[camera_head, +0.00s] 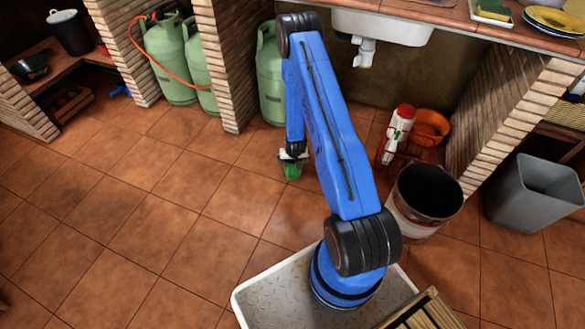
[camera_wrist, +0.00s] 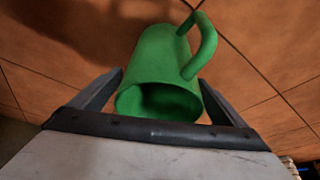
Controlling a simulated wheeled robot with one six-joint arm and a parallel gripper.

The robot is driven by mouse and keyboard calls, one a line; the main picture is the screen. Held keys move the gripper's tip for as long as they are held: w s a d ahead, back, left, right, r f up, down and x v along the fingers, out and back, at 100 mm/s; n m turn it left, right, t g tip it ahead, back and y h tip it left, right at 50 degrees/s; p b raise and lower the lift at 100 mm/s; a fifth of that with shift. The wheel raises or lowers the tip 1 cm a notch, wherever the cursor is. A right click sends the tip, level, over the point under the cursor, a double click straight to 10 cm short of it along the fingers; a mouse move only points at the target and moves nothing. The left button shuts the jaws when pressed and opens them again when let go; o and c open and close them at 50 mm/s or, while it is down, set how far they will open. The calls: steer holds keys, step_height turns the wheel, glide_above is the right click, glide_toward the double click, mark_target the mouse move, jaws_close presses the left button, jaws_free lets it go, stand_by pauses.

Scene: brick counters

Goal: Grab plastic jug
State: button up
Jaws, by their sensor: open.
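The green plastic jug (camera_wrist: 158,58) fills the middle of the wrist view. Its dark open mouth faces the camera, and its looped handle is at the upper right. My gripper (camera_wrist: 163,80) is open, with one finger on each side of the jug's mouth end. I cannot tell whether either finger touches it. In the head view the jug (camera_head: 292,171) is a small green shape just below my gripper (camera_head: 292,156), over the tiled floor; the gripper and arm hide part of it.
Green gas cylinders (camera_head: 170,62) stand behind, between brick pillars (camera_head: 226,60). A metal bucket (camera_head: 425,195), a wire rack with a white bottle (camera_head: 397,130), an orange bowl (camera_head: 431,124) and a grey bin (camera_head: 533,190) are at the right. The floor at left is clear.

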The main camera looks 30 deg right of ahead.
steer(key=shift+c, duration=0.6)
steer(key=c, duration=1.1)
steer(key=shift+r, duration=0.15)
